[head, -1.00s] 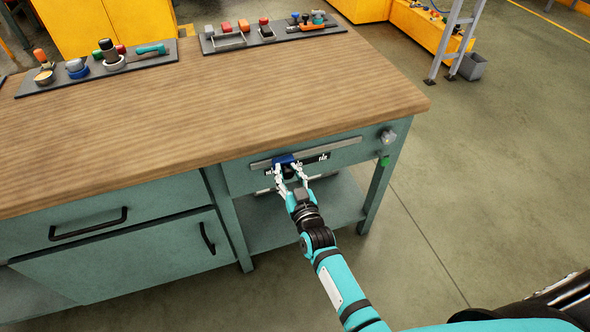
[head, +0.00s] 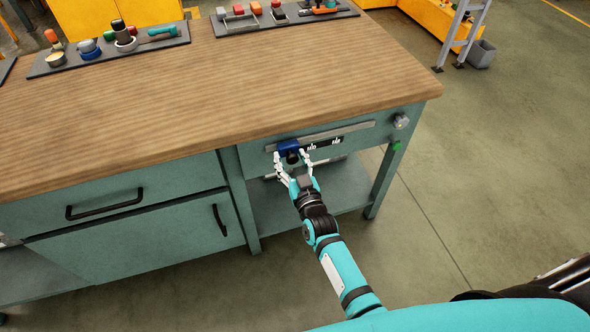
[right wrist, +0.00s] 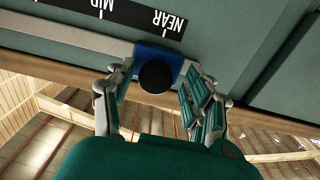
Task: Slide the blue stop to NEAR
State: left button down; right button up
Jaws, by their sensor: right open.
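The blue stop (head: 289,147) sits near the left end of the grey rail (head: 340,132) on the bench front. In the right wrist view the blue stop (right wrist: 146,50) with its round black knob (right wrist: 157,77) is beside the upside-down NEAR mark (right wrist: 170,22) on the black label strip. My right gripper (head: 292,165) is open, its fingers on either side of the knob; it also shows in the right wrist view (right wrist: 154,84). Gaps show between the fingers and the knob. The stop hides part of the strip in the head view. My left gripper is out of view.
The wooden bench top (head: 200,110) overhangs the rail. A clear knob (head: 401,121) and a green button (head: 396,146) are at the right end of the front. A lower shelf (head: 310,205) lies under the gripper. Trays of parts stand at the back.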

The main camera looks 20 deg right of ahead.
jog(key=s, duration=1.1)
jog(key=shift+s, duration=0.3)
jog(key=shift+d, duration=0.1)
jog(key=s+f+n+g+y, duration=0.1)
jog(key=s+f+g, duration=0.45)
jog(key=f, duration=0.85)
jog(key=s+f+n+g, duration=0.1)
jog(key=s+f+g, duration=0.2)
jog(key=s+f, duration=0.8)
jog(key=s+d+f+g, duration=0.4)
jog(key=s+f, duration=0.5)
jog(key=s, duration=0.2)
jog(key=s+d+f+g+h, duration=0.1)
jog(key=s+d+f+g, duration=0.3)
jog(key=s+f, duration=0.5)
jog(key=s, duration=0.3)
jog(key=shift+d+h, duration=0.2)
jog(key=shift+h, duration=0.1)
jog(key=shift+g, duration=0.25)
